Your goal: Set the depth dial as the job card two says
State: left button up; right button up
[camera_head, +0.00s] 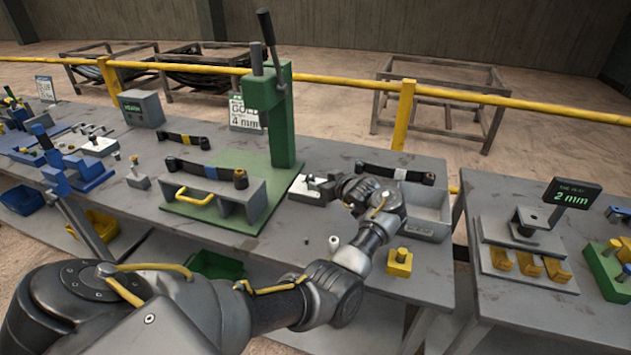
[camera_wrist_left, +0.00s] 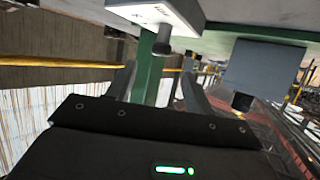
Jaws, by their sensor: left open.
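A small white plate with a dark knob (camera_head: 313,184), seemingly the depth dial, lies on the bench right of the green press (camera_head: 284,115). In the left wrist view the dark knob (camera_wrist_left: 162,46) stands out from its white plate, just beyond and between my fingertips. A card behind the press (camera_head: 245,113) reads "GOLD" and "4 mm"; its top line is partly hidden. Another card (camera_head: 45,89) at the far left is too small to read surely. My left gripper (camera_head: 340,188) is open and empty beside the dial, apart from the knob as far as I can tell. My right gripper is out of view.
A grey block with a yellow handle (camera_head: 196,196) stands before the press. A grey bin (camera_head: 428,226) and a yellow block (camera_head: 399,263) are near the right edge. A display (camera_head: 572,193) on the right-hand table reads "2 mm". A yellow rail (camera_head: 345,84) runs behind the bench.

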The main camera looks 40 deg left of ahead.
pick_arm(q)
jog(key=v, duration=0.3)
jog(key=shift+s+d+r, duration=0.1)
jog(key=shift+s+d, duration=0.05)
jog(key=shift+d, duration=0.15)
